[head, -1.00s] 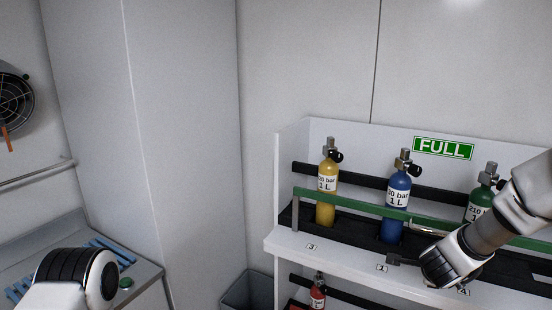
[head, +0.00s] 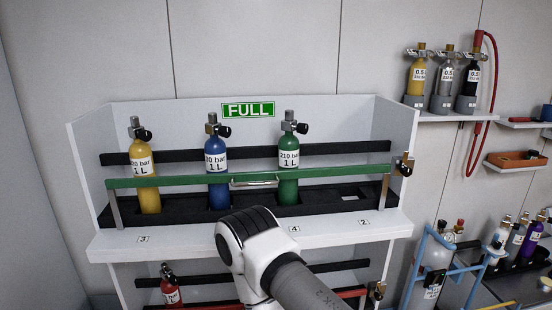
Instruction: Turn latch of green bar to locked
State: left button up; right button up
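The green bar (head: 345,175) runs across the front of the upper shelf, in front of the yellow, blue and green bottles. It has a silver handle (head: 253,183) near its middle. A brass-coloured latch (head: 404,165) with a dark knob sits at the bar's right end, on the shelf's right side panel. Its exact turn is too small to tell. My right arm comes in from the bottom, its wrist in front of the shelf edge, well left of the latch. The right gripper's fingers are hidden. My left gripper is out of view.
The upper shelf holds a yellow (head: 145,175), a blue (head: 218,165) and a green bottle (head: 288,165), with an empty slot at right. Below are a red bottle (head: 171,287) and a red bar (head: 345,294). A blue frame (head: 416,262) with cylinders stands to the right of the shelf.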

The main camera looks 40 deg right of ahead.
aim_at(406, 171)
jog(key=z, duration=2.05)
